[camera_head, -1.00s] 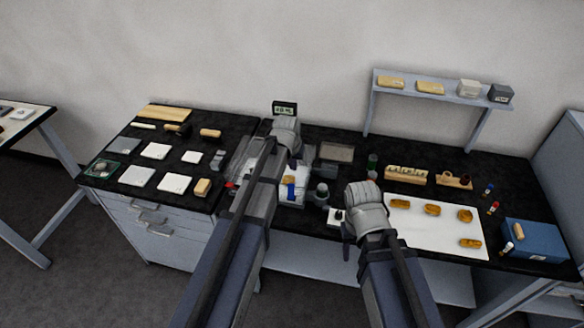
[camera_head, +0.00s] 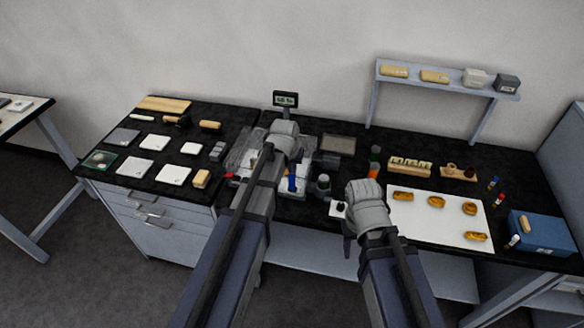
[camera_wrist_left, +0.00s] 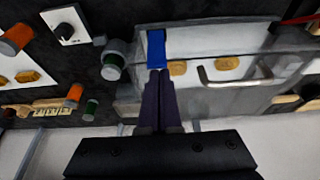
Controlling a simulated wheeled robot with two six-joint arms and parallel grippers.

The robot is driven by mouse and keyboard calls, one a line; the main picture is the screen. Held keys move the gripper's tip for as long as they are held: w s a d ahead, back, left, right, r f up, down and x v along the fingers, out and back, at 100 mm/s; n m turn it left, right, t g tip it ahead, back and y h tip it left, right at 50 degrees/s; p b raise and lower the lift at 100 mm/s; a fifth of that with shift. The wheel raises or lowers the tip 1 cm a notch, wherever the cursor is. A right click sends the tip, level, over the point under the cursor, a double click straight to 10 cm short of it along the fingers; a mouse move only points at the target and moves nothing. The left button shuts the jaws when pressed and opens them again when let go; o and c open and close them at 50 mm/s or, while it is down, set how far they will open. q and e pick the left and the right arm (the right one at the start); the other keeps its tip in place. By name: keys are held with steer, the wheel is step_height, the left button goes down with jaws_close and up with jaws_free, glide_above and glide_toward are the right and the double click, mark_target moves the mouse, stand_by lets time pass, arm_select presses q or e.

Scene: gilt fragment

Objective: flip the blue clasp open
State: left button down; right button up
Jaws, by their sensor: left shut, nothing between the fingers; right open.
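The blue clasp (camera_wrist_left: 156,48) is a short upright strip at the front of a clear-walled box (camera_wrist_left: 215,95) in the left wrist view. It also shows in the head view (camera_head: 292,180), just right of my left forearm. My left gripper (camera_wrist_left: 160,74) is shut and empty, with its tips right at the clasp's end; I cannot tell whether they touch. I cannot tell whether the clasp is fastened. In the head view my left arm hides part of the box. My right gripper (camera_head: 348,238) is open and empty at the table's front edge, away from the clasp.
A metal handle (camera_wrist_left: 235,75) sits beside the clasp. A small jar (camera_head: 323,183) and a white knob plate (camera_head: 338,209) stand to the right. A white board (camera_head: 430,222) with gilt pieces lies farther right. White tiles (camera_head: 172,175) lie at left.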

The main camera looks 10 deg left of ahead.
arm_select(q)
steer(key=shift+s+t, duration=0.3)
arm_select(e)
steer(key=shift+f, duration=0.25)
